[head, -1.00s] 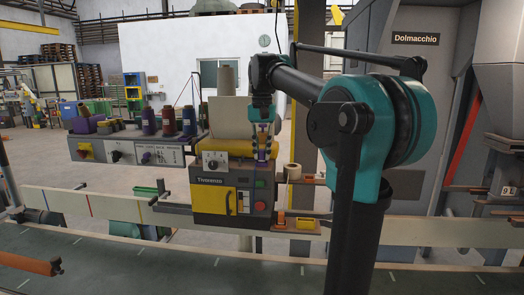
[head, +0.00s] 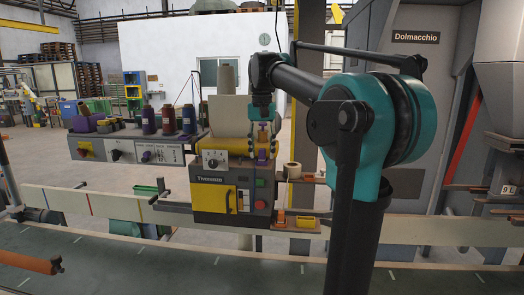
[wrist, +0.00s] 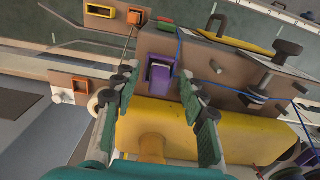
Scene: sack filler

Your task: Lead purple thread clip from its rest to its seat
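The purple thread clip (wrist: 160,84) sits on the brown body of the sewing machine in the wrist view, with a pale inner part showing. In the head view it is a small purple shape (head: 262,157) at the machine's right end. My gripper (wrist: 159,73) is open, with one green-padded finger on each side of the clip and visible gaps between. In the head view my gripper (head: 263,143) points down just above the clip. A blue thread (wrist: 180,40) runs over the machine to the right of the clip. I cannot tell the rest and the seat apart.
The yellow cylinder (wrist: 145,125) of the machine lies under my fingers. Black knobs (wrist: 288,48) stand at its right. A spool rack (head: 135,150) stands left in the head view. A small shelf (head: 305,180) with a pale spool is right. A conveyor (head: 130,265) runs in front.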

